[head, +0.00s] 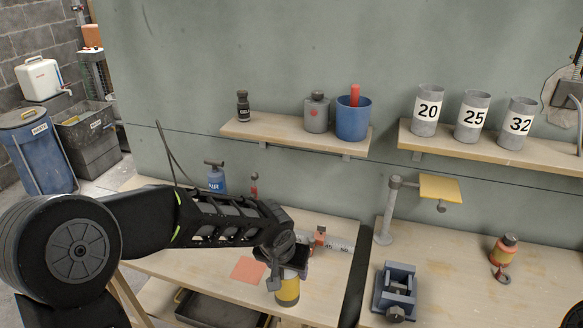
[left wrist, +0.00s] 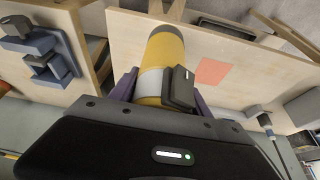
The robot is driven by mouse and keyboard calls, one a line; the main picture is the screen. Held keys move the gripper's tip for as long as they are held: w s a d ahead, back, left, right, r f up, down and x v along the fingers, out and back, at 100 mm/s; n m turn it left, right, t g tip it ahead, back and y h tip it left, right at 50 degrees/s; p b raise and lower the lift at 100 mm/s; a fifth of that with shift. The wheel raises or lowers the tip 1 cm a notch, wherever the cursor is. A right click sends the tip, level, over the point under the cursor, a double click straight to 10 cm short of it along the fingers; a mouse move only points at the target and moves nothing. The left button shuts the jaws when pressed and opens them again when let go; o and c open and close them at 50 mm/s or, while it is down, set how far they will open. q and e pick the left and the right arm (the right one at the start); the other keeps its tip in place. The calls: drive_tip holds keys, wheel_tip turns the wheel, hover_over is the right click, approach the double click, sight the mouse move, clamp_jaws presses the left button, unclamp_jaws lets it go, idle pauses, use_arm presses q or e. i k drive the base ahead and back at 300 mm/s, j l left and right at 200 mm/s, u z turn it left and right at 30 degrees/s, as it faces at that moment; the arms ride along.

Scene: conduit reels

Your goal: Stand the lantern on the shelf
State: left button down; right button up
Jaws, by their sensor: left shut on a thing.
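The yellow cylinder that I take for the lantern (head: 288,291) has a pale band and a dark block on its side. In the left wrist view, the lantern (left wrist: 165,50) sits between the jaws of my left gripper (left wrist: 163,92), which is shut on it. In the head view, my left gripper (head: 286,262) holds it from above, over the left workbench near its front edge; whether it touches the bench is unclear. The left wall shelf (head: 270,134) and the right wall shelf (head: 545,153) are behind. My right gripper is not in view.
The left shelf carries a dark bottle (head: 243,107), a grey jar (head: 316,112) and a blue cup (head: 353,119), with a gap between bottle and jar. The right shelf carries numbered cups (head: 472,117). A vise (head: 396,290) and a post with a yellow plate (head: 441,188) stand right.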

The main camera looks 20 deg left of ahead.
sight(279, 120)
drive_tip(key=k, duration=0.55)
drive_tip(key=z, duration=1.45)
drive_tip(key=j+z, duration=0.2)
drive_tip(key=k+j, duration=0.1)
drive_tip(key=j, duration=0.35)
drive_tip(key=k+j, duration=0.15)
drive_tip(key=j, duration=0.3)
drive_tip(key=k+j, duration=0.1)
drive_tip(key=j, duration=0.35)
drive_tip(key=k+j, duration=0.1)
drive_tip(key=j, duration=0.3)
drive_tip(key=k+j, duration=0.1)
drive_tip(key=j, duration=0.35)
drive_tip(key=k+j, duration=0.15)
drive_tip(key=j, duration=0.3)
